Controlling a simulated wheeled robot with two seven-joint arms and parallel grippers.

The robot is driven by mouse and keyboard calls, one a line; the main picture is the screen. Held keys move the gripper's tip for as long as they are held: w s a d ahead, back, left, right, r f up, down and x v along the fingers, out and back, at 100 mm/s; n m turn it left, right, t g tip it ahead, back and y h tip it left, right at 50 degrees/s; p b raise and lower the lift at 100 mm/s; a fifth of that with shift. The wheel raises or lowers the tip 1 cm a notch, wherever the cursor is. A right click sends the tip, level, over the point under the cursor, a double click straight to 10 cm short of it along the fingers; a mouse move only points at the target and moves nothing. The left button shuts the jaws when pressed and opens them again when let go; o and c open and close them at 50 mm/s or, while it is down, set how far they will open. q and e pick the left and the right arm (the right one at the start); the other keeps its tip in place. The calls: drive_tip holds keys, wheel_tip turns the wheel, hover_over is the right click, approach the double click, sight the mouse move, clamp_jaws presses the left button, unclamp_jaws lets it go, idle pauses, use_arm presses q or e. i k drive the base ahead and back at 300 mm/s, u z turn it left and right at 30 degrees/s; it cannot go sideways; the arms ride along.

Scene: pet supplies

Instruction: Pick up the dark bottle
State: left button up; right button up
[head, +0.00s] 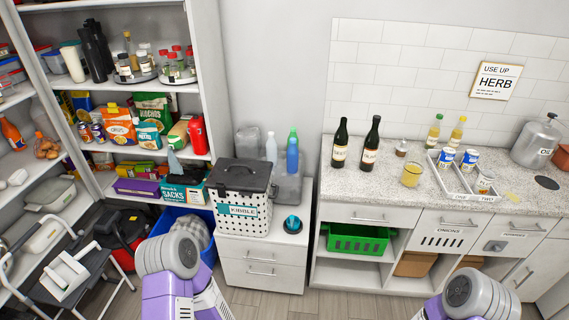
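Two dark wine-type bottles with pale labels stand upright on the counter: a left dark bottle (340,146) and a right dark bottle (370,146), close beside each other but apart. Tall dark cylindrical containers (97,50) also stand on the upper shelf at the left; I cannot tell whether they are bottles. Only grey and purple links of my two arms show at the bottom of the head view. Neither gripper is in view, and nothing touches the counter bottles.
On the counter (420,206), a yellow jar (412,174), a divided tray (452,183) with cans and a metal canister (537,141) stand right of the bottles. A kibble bin (241,196) stands on the lower cabinet to the left. The counter front near the bottles is clear.

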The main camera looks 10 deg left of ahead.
sight(340, 138)
drive_tip(key=u, duration=1.05)
drive_tip(key=i, duration=1.7)
drive_tip(key=z, duration=0.3)
